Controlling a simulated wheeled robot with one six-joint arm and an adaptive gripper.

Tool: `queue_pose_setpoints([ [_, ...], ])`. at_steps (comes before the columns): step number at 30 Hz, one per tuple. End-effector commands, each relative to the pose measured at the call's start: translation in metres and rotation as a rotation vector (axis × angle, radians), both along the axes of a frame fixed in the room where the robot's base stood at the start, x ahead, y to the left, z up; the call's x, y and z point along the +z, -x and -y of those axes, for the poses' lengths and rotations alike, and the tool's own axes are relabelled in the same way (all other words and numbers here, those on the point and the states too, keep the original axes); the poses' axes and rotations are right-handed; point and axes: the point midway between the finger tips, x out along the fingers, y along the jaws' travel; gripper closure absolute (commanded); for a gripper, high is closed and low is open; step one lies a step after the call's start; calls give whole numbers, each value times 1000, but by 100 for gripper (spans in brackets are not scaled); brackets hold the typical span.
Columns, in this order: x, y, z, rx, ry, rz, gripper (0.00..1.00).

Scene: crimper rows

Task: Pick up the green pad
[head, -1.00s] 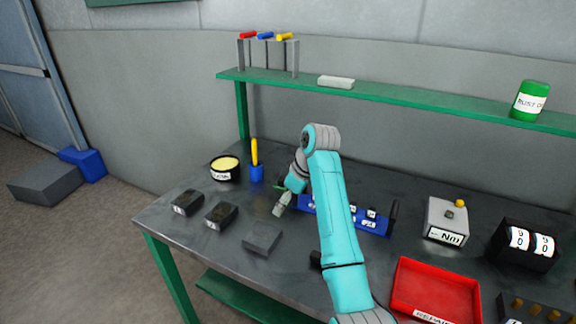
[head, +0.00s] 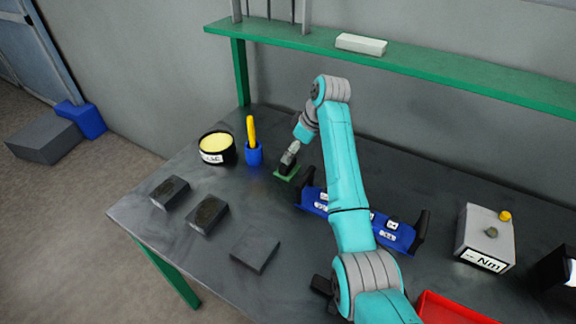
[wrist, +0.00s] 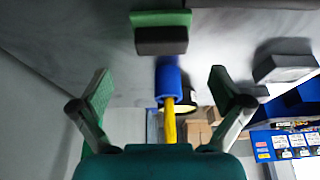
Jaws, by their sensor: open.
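The green pad (head: 289,174) lies on the grey table, right of the blue cup in the head view. A dark block (head: 287,167) shows right at it; in the wrist view the green pad (wrist: 160,18) has this dark block (wrist: 161,41) against it. I cannot tell whether they are joined. My gripper (head: 291,152) is just above the pad in the head view, and hides part of it. In the wrist view my gripper (wrist: 161,88) is open and empty, its fingers apart with green inner faces. The pad is beyond the fingertips, towards the top.
The blue cup (head: 254,155) with a yellow-handled tool and the round yellow-topped tin (head: 214,149) stand close on the left. A blue rack (head: 314,198) is on the right. Several dark blocks (head: 206,213) lie in front. A green shelf (head: 400,67) runs behind.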

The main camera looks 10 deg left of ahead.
Motion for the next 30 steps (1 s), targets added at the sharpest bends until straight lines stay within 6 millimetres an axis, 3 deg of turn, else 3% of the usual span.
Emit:
queue_pose_setpoints([
  [8,-20,-2,-7,-1,1,-1,0],
  [18,-59,-6,-23,0,1,0,0],
  [28,-65,-7,-25,0,0,1,0],
  [30,-65,-7,-25,0,0,1,18],
])
